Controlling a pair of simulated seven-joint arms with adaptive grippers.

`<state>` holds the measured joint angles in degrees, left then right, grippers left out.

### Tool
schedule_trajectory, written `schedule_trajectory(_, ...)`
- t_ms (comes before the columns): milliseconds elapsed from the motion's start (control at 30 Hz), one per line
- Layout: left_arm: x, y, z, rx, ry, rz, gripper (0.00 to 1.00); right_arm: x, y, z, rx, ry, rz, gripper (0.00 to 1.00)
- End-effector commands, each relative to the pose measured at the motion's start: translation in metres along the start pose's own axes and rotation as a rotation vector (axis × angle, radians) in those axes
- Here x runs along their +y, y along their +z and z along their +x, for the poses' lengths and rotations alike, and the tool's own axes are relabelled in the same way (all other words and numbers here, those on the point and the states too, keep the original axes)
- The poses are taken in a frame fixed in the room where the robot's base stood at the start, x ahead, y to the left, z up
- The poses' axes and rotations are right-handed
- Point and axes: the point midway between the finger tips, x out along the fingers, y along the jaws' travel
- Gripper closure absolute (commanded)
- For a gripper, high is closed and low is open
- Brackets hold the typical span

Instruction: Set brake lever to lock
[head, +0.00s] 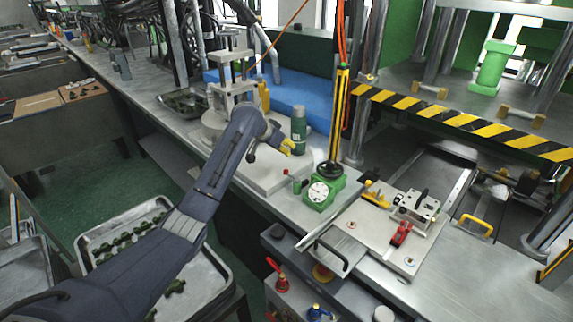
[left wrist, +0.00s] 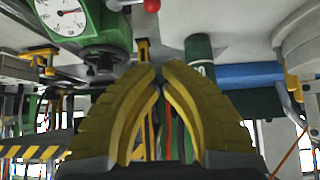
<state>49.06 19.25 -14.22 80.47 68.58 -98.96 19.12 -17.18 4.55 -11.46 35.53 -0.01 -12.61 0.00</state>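A small lever with a red knob (head: 286,172) stands beside the green dial gauge (head: 322,190); a red clamp handle (head: 401,233) lies on the metal fixture. I cannot tell which one is the brake lever. My left gripper (head: 291,147) is behind and above the red-knobbed lever, apart from it, by the dark green bottle (head: 299,125). In the left wrist view, which is upside down, the red knob (left wrist: 152,5) shows at the top edge, beyond the yellow fingertips (left wrist: 160,67). The fingertips are together, with nothing seen held. My right gripper is out of view.
A yellow-black upright post (head: 338,120) and a black handwheel (head: 329,170) rise by the gauge. The striped press beam (head: 470,125) is at right. A red valve (head: 278,275) sits on the front panel. A tray of green parts (head: 100,235) is at lower left.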

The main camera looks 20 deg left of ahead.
Motion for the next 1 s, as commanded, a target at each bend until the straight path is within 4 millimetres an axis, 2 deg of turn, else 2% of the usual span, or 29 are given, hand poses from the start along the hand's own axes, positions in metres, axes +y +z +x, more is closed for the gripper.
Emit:
schedule_trajectory(667,0.004,-0.002,0.002,-0.047,-0.002,0.003,1.0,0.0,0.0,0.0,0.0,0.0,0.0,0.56)
schedule_trajectory(867,0.005,-0.001,0.02,-0.048,0.0,0.0,1.0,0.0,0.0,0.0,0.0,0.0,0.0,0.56)
schedule_trajectory(1000,0.006,0.0,0.043,-0.048,0.001,-0.001,1.0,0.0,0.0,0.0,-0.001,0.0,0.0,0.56)
